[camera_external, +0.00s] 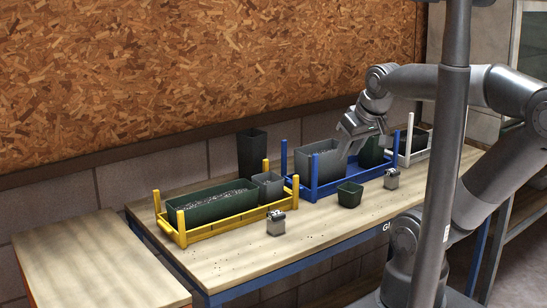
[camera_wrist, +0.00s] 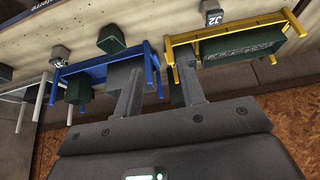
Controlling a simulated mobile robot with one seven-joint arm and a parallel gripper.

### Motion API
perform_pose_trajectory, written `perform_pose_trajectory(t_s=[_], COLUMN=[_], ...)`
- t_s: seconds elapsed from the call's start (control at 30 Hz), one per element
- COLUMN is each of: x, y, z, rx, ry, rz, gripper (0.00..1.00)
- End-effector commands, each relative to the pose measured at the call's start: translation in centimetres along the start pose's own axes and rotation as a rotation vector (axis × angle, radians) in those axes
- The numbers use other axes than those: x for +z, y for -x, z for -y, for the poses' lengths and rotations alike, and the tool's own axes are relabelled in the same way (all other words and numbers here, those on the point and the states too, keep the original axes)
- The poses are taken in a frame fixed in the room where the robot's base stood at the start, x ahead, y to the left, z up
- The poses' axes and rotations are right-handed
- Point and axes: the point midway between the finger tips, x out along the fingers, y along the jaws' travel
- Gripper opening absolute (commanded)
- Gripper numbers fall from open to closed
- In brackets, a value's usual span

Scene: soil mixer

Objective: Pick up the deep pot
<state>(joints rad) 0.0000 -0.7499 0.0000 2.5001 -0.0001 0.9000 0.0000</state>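A tall, narrow dark pot (camera_external: 252,154), the deepest-looking one, stands upright at the back of the table, behind the yellow rack. I cannot make it out in the wrist view. A wide grey pot (camera_external: 318,160) and a dark green pot (camera_external: 371,153) stand in the blue rack (camera_external: 330,188). My gripper (camera_external: 362,132) is above the blue rack, close to these two pots and well right of the tall pot. In the wrist view its two fingers (camera_wrist: 158,97) are apart, with no object visibly held. The grey pot (camera_wrist: 124,72) shows partly behind one finger.
The yellow rack (camera_external: 222,228) holds a long green trough (camera_external: 211,199) and a small grey pot (camera_external: 268,186). A small green pot (camera_external: 350,193) and two small grey devices (camera_external: 276,223) (camera_external: 391,179) stand along the front. A white rack (camera_external: 414,156) is at right. The front-left tabletop is clear.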

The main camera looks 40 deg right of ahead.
Motion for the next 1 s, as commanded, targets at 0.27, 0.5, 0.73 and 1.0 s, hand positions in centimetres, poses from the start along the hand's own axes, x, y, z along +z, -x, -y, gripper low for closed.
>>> perform_pose_trajectory(t_s=[0.27, 0.5, 0.73, 1.0], x=[0.00, 0.00, 0.00, 0.00], y=[0.00, 0.00, 0.00, 0.00], z=[0.00, 0.00, 0.00, 0.00], rx=[0.000, 0.000, 0.000, 0.000], ry=[0.000, 0.000, 0.000, 0.000], rz=[0.000, 0.000, 0.000, 0.000], gripper=[0.36, 0.43, 0.62, 0.84])
